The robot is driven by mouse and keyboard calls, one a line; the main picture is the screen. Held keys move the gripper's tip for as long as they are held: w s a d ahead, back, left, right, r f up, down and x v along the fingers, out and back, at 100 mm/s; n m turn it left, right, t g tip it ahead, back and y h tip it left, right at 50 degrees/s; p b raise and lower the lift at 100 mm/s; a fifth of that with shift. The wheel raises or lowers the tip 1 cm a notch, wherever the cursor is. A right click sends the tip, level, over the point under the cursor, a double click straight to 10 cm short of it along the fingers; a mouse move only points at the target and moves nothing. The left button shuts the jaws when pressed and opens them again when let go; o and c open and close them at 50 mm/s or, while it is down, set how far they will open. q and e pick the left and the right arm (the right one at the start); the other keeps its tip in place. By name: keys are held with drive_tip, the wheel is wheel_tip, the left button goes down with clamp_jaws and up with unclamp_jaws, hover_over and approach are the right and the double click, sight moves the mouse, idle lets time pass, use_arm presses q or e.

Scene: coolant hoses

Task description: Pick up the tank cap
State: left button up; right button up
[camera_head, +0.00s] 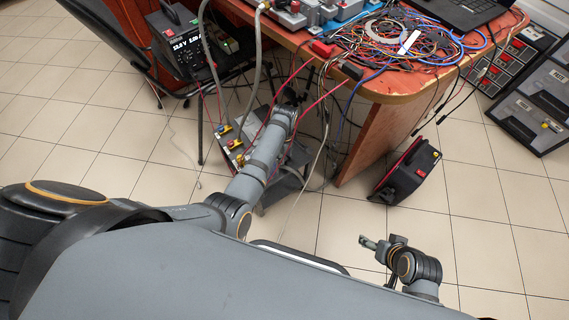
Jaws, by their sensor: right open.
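I cannot make out the tank cap for certain in the head view. A low grey cart (272,193) stands beneath my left arm, with small yellow, blue and red fittings (236,144) along its left side. My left gripper (290,97) is dark and small at the end of the extended arm, just in front of the table's underside, among hanging cables. Its fingers are too unclear to tell their state. My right gripper (372,243) is open at the lower right, over bare floor, well apart from the cart.
A red-brown table (400,88) at the top carries tangled wires (385,42) and a laptop (455,12). Red and black cables hang near my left arm. A black-red case (405,172) stands on the floor. A black power supply (183,42) is upper left.

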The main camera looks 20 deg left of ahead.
use_arm(q)
drive_tip(key=shift+f, duration=0.35)
drive_tip(key=c, duration=0.7)
